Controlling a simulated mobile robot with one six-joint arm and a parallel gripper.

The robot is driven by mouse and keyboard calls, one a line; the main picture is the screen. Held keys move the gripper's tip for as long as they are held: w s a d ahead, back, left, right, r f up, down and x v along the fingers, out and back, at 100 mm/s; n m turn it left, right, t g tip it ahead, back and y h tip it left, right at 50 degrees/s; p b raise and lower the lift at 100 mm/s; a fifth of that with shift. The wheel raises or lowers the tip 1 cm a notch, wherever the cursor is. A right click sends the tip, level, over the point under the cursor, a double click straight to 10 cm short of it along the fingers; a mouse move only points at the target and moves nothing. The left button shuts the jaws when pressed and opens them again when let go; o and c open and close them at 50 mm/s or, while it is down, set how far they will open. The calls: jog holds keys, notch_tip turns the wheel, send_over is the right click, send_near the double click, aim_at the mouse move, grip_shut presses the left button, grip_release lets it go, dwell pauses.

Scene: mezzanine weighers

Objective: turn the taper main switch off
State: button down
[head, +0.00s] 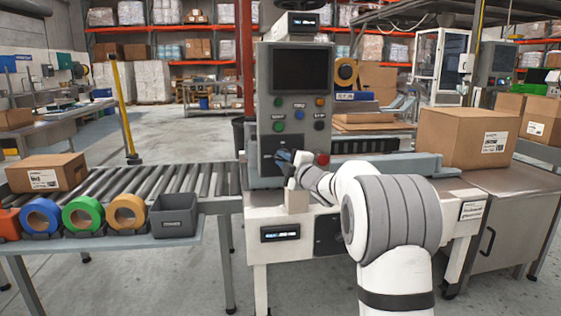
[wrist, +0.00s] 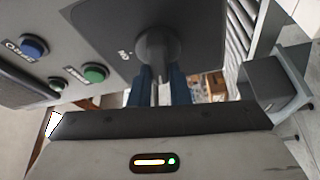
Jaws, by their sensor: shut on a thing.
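The main switch is a dark rotary knob (wrist: 157,45) on a dark plate (wrist: 105,30) in the wrist view. An "ON" marking shows on the plate beside the knob. In the head view the plate sits low on the grey control column (head: 267,140), and the knob is mostly hidden by my gripper. My gripper (head: 285,157) is at the plate. In the wrist view its blue fingers (wrist: 160,85) are shut on the knob's grip. The knob's exact angle is hard to read.
Blue and green push buttons (wrist: 94,73) lie close to the plate; a red button (head: 322,159) is right of my gripper. A roller conveyor (head: 185,182), tape rolls (head: 82,213) and a grey bin (head: 175,215) stand left. A cardboard box (head: 465,137) stands right.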

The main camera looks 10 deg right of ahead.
jog(key=shift+n+g, duration=0.4)
jog(key=shift+n, duration=0.9)
jog(key=shift+p, duration=0.3)
jog(key=c, duration=1.4)
grip_release()
jog(key=shift+o, duration=0.2)
jog(key=p+v, duration=0.1)
jog(key=v, duration=0.6)
jog(key=shift+s, duration=0.4)
jog(key=shift+r, duration=0.15)
